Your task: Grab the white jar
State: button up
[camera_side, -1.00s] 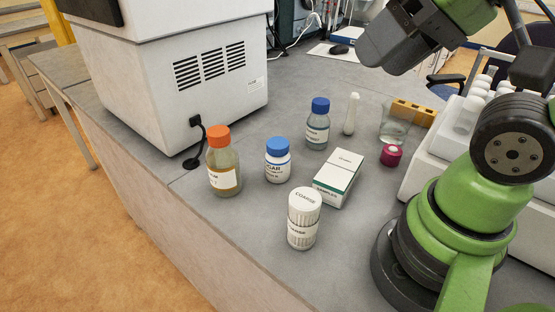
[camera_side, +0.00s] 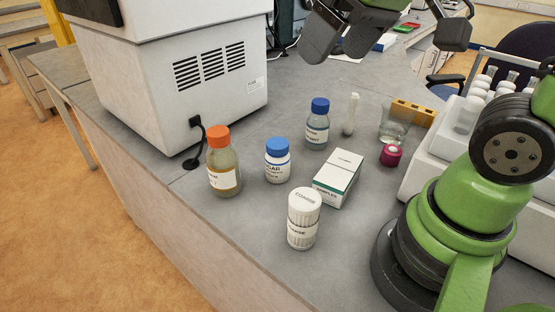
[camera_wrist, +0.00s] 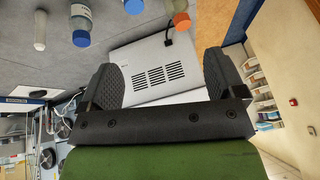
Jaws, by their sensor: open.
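A white ribbed jar with a white lid (camera_side: 303,219), its label partly legible, stands upright at the front of the bench in the side view. A white jar with a blue cap (camera_side: 278,168) stands behind and left of it; a blue cap (camera_wrist: 133,6) at the top of the wrist view seems to be its cap. My gripper (camera_side: 343,42) is open and empty, high above the back of the bench, well away from both jars. In the wrist view my gripper (camera_wrist: 160,75) has its fingers spread, and the ribbed jar is not seen there.
Around the jars stand an orange-capped bottle (camera_side: 223,170), a blue-capped bottle (camera_side: 317,132), a white carton (camera_side: 338,176), a white tube (camera_side: 351,114), a beaker (camera_side: 394,125) and a magenta-capped item (camera_side: 391,155). A vented white machine (camera_side: 190,90) stands left, a tube rack (camera_side: 440,160) right.

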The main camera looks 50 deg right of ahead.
jog(key=w+d+f+n+g+h, duration=0.1)
jog(key=w+d+f+n+g, duration=0.2)
jog(key=w+f, duration=0.6)
jog(key=n+g, duration=0.2)
jog(key=n, duration=0.2)
send_over(277, 157)
jog(key=w+d, duration=0.1)
jog(key=f, duration=0.7)
jog(key=shift+w+d+f, duration=0.15)
jog(key=shift+d+f, duration=0.05)
jog(key=shift+f, duration=0.1)
notch_tip(277, 157, down, 5)
jog(key=shift+r, duration=0.2)
jog(key=shift+d+f, duration=0.1)
jog(key=shift+f, duration=2.9)
jog(key=c, duration=1.1)
